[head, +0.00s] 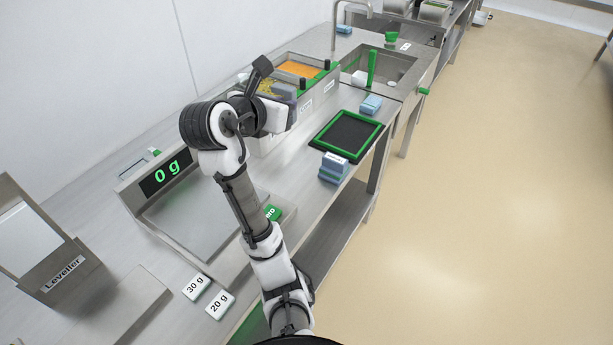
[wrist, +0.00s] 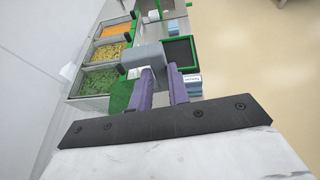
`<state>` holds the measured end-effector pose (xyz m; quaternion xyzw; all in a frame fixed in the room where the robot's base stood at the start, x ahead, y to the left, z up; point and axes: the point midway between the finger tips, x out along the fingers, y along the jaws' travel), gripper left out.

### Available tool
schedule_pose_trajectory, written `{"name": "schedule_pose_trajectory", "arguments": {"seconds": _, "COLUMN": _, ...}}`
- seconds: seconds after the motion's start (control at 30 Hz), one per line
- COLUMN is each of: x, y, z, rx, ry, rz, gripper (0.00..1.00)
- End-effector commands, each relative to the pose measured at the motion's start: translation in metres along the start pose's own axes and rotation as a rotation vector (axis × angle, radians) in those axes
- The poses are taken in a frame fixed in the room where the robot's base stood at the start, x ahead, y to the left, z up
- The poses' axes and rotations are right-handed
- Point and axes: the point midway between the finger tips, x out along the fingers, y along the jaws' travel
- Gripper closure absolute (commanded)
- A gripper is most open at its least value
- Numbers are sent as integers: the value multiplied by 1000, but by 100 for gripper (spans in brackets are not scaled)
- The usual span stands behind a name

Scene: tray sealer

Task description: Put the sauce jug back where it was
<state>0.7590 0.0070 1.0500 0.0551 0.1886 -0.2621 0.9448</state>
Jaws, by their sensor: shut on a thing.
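My gripper (wrist: 160,72) has its two purple fingers close together in the wrist view. At their tips is a plain grey, blocky thing (wrist: 150,54), which I take to be the sauce jug; its spout and handle cannot be made out. In the head view, the grey jug (head: 284,90) shows small beside my white hand, over the near side of the food bins (head: 330,78). My arm and hand hide part of it and the fingertips. A dark green rounded patch (wrist: 119,97) lies left of the fingers; I cannot tell what it is.
A green-rimmed black tray (head: 375,124) lies at the counter's front edge, with blue blocks (head: 333,168) beside it. Dark knobs stick up by the bins. A scale reading 0 g (head: 166,173) stands nearer, and a sink (head: 395,66) lies beyond. Open floor is on the right.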

Motion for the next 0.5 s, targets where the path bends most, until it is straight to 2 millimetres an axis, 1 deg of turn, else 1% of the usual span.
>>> {"name": "schedule_pose_trajectory", "arguments": {"seconds": 0.03, "x": -1, "y": -4, "z": -5, "rx": 11, "ry": -1, "rz": -24, "gripper": 100}}
{"name": "schedule_pose_trajectory", "arguments": {"seconds": 0.1, "x": -2, "y": -9, "z": -9, "rx": 23, "ry": -2, "rz": -51, "gripper": 100}}
{"name": "schedule_pose_trajectory", "arguments": {"seconds": 0.17, "x": -2, "y": -11, "z": -14, "rx": 28, "ry": -1, "rz": -65, "gripper": 100}}
{"name": "schedule_pose_trajectory", "arguments": {"seconds": 0.27, "x": 3, "y": -13, "z": -27, "rx": 29, "ry": 1, "rz": -76, "gripper": 100}}
{"name": "schedule_pose_trajectory", "arguments": {"seconds": 0.47, "x": 21, "y": -14, "z": -71, "rx": 27, "ry": 4, "rz": -76, "gripper": 100}}
{"name": "schedule_pose_trajectory", "arguments": {"seconds": 0.5, "x": 25, "y": -14, "z": -81, "rx": 27, "ry": 4, "rz": -77, "gripper": 100}}
